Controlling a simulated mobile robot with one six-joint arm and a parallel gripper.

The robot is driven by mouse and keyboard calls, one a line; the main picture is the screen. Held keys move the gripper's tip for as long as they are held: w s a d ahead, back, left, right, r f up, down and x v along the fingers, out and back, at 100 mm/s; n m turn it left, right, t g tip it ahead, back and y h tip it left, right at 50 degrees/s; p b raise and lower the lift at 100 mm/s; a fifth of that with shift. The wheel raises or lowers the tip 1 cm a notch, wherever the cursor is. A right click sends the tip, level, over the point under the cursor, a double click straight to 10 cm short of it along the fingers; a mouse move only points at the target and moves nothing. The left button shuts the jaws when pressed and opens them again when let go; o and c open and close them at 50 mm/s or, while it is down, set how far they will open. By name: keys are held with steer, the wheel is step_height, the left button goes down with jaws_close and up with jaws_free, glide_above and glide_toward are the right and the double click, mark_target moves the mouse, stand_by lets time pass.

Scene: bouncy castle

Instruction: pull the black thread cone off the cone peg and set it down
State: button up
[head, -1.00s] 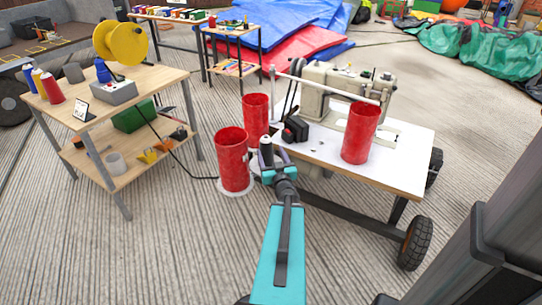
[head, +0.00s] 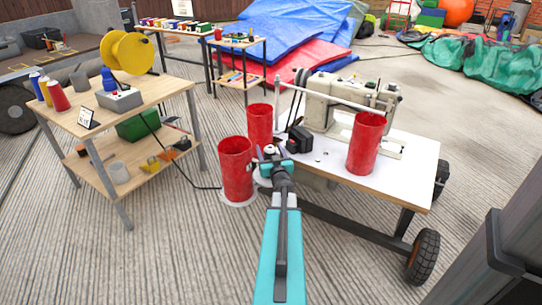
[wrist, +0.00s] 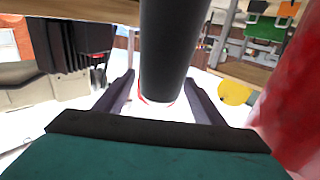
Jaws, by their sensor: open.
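The black thread cone (wrist: 172,45) shows in the wrist view as a dark, smooth, tapering body between my two fingers. My gripper (wrist: 160,80) is open, with one finger on each side of it and a gap on both sides. In the head view my gripper (head: 273,167) is at the left end of the white table, between two red cylinders, and hides most of the cone. I cannot make out the cone peg itself.
A red cylinder (head: 236,172) stands close left of my gripper, another (head: 260,126) just behind it, and a third (head: 365,145) on the white table (head: 400,180). A sewing machine (head: 345,103) stands behind. A wooden table (head: 150,88) is at the left.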

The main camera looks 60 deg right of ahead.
steer(key=shift+b+x, duration=0.3)
steer(key=shift+x, duration=1.2)
steer(key=shift+c, duration=0.3)
steer(key=shift+r, duration=0.1)
steer(key=c, duration=1.3)
steer(key=shift+r+p, duration=2.2)
steer(key=shift+p, duration=0.1)
steer(key=shift+r+p, duration=1.9)
steer(key=shift+p, duration=0.05)
steer(key=shift+r+p, duration=2)
steer(key=shift+p, duration=0.05)
